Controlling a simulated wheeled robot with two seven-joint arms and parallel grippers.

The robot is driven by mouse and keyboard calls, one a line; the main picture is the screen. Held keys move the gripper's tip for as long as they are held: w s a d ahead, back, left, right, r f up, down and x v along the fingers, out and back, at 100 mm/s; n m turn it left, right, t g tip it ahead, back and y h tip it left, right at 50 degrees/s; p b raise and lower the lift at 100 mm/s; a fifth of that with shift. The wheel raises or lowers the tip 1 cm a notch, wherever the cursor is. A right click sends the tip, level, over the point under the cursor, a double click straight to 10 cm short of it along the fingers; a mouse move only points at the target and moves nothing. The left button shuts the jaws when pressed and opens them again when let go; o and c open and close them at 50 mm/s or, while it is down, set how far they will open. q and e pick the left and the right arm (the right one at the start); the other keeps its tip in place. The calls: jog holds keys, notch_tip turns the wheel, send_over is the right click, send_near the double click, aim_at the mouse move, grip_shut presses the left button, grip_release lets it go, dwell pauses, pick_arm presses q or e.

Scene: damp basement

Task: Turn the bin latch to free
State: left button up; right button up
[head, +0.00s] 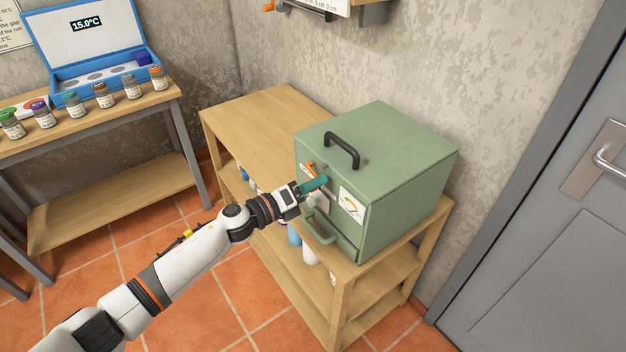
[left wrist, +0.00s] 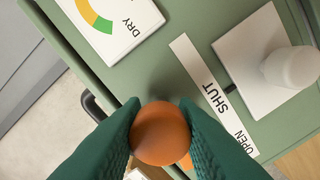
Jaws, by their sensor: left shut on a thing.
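The green bin (head: 405,165) is a box with a black top handle, standing on a wooden shelf unit. Its latch (head: 309,168) shows as a small orange part on the front face. In the left wrist view the latch's round orange knob (left wrist: 161,134) sits between my green fingers. My left gripper (head: 318,183) is shut on this knob at the bin's front. A white strip (left wrist: 212,95) reading SHUT and OPEN lies beside the fingers. The latch's arm is mostly hidden, so I cannot tell which word it points to. My right gripper is not in view.
A white round knob (left wrist: 292,67) on a white plate and a DRY dial card (left wrist: 112,22) are close to the fingers. A green drawer handle (head: 330,238) juts out below. The wooden shelf top (head: 262,118) left of the bin is clear. A grey door (head: 560,200) stands right.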

pick_arm(q)
jog(key=shift+n+p, duration=0.35)
jog(key=shift+n, duration=0.65)
jog(key=o, duration=1)
jog(key=b+v, duration=0.2)
jog(key=v, duration=1)
